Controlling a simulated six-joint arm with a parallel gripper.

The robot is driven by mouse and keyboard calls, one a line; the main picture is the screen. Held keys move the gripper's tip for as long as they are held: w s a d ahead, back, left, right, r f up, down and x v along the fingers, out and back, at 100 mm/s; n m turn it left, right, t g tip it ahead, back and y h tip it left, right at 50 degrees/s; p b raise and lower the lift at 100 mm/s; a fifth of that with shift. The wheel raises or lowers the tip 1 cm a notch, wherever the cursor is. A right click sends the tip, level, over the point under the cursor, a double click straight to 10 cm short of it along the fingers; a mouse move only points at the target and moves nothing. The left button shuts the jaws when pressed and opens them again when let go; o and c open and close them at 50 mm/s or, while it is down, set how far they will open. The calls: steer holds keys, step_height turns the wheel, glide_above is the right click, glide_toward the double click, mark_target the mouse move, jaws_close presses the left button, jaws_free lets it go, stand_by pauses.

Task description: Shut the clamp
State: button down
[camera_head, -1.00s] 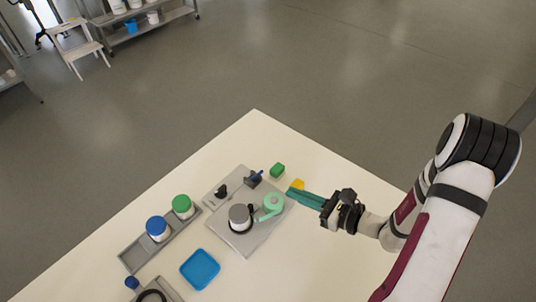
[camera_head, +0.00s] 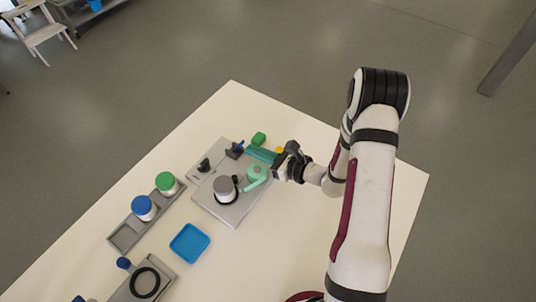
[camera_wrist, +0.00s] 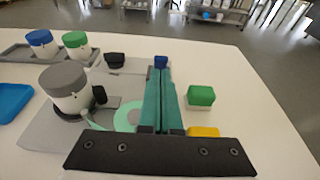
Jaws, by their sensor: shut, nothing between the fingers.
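A grey plate (camera_head: 218,211) on the table bears a grey-lidded white jar (camera_head: 224,188) with a black band near its base. A mint-green piece with a round end (camera_head: 256,173) lies beside the jar. A small dark fixture with a blue top (camera_head: 236,149) stands at the plate's far edge; its blue part also shows in the wrist view (camera_wrist: 160,61). I cannot tell which part is the clamp or how it stands. My gripper (camera_head: 250,150) has long teal fingers, shut and empty. Its tips (camera_wrist: 158,75) point at the blue part and partly hide the fixture; contact is unclear.
A green block (camera_head: 259,139) and a yellow block (camera_wrist: 203,132) lie right of my fingers. A black knob (camera_head: 204,164) stands on the plate. Blue-lidded (camera_head: 143,208) and green-lidded (camera_head: 167,183) jars stand in a grey rack. A blue tray (camera_head: 189,243) lies nearer.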

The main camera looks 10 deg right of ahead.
mark_target(242, 142)
steer(key=shift+w+a+f, duration=0.1)
steer(key=shift+w+a, duration=0.15)
steer(key=shift+a, duration=0.05)
steer(key=shift+w+a+r+g+h, duration=0.15)
steer(key=shift+w+r+g+h, duration=0.05)
steer(key=shift+r+g+h, duration=0.2)
stand_by(0.3)
steer(key=shift+w+a+r+g+h, duration=0.45)
steer(key=shift+r+g+h, duration=0.1)
steer(key=shift+g+h, duration=0.15)
steer(key=shift+w+a+r+g+h, duration=0.55)
steer(key=shift+w+a+g+h, duration=0.05)
steer(key=shift+g+h, duration=0.3)
steer(key=shift+w+a+g+h, duration=0.15)
steer(key=shift+g+h, duration=0.15)
steer(key=shift+w+a+r, duration=0.25)
steer(key=shift+w+a, duration=0.55)
steer(key=shift+a, duration=0.05)
steer(key=shift+r, duration=0.1)
steer(key=shift+r, duration=0.7)
